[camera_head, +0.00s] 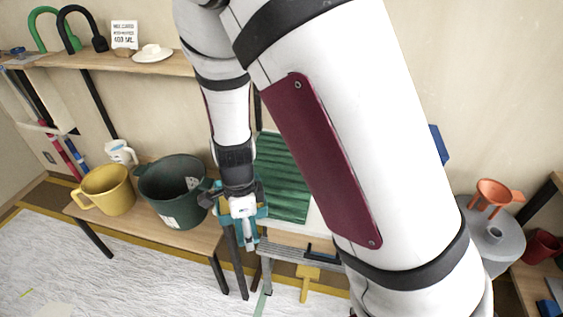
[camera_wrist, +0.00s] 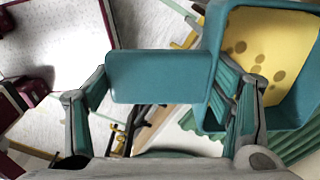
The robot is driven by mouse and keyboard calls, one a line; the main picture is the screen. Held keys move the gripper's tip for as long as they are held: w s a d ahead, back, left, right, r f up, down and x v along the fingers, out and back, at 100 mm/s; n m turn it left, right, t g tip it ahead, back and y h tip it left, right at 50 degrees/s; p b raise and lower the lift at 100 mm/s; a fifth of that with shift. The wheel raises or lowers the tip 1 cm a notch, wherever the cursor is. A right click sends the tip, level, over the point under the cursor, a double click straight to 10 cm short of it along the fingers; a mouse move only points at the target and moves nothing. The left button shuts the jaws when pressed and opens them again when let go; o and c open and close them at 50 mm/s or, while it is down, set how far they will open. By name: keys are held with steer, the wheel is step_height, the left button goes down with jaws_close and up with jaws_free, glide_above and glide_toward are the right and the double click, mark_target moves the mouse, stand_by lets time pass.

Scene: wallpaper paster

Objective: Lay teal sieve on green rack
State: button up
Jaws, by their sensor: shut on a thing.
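The teal sieve shows large in the wrist view, with a flat teal handle (camera_wrist: 158,77) and a teal-rimmed basin (camera_wrist: 214,60) with a yellow, spotted bottom at the right. My gripper (camera_wrist: 165,98) is shut on the handle, its fingers on either side. In the head view my gripper (camera_head: 243,212) hangs below the forearm, and only bits of the teal sieve (camera_head: 262,212) show around it. The green rack (camera_head: 284,178) is a ribbed green surface just right of my gripper. My arm hides its right part. Its ribs also show in the wrist view (camera_wrist: 292,148), beyond the basin.
A dark green bucket (camera_head: 172,205) and a yellow mug (camera_head: 106,190) stand on a wooden bench at the left. A shelf (camera_head: 110,62) runs along the wall above. A grey round stand (camera_head: 492,240) with an orange item (camera_head: 494,195) is at the right.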

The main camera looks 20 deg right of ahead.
steer(key=s+m, duration=0.1)
steer(key=s+a+m+p, duration=0.1)
steer(key=m, duration=0.1)
steer(key=s+m+p, duration=0.1)
steer(key=m, duration=0.1)
steer(key=shift+s+a+r, duration=0.2)
steer(key=shift+s, duration=0.2)
steer(key=shift+w+d+m, duration=0.15)
steer(key=shift+m, duration=0.25)
steer(key=w+d, duration=0.2)
steer(key=w, duration=0.2)
steer(key=w+d+f, duration=0.1)
steer(key=w+d, duration=0.2)
steer(key=w, duration=0.2)
steer(key=w+d, duration=0.3)
steer(key=w, duration=0.1)
steer(key=shift+w+f, duration=0.15)
steer(key=shift+f, duration=1.9)
steer(key=shift+f, duration=0.15)
steer(key=o, duration=1.4)
steer(key=shift+o, duration=0.2)
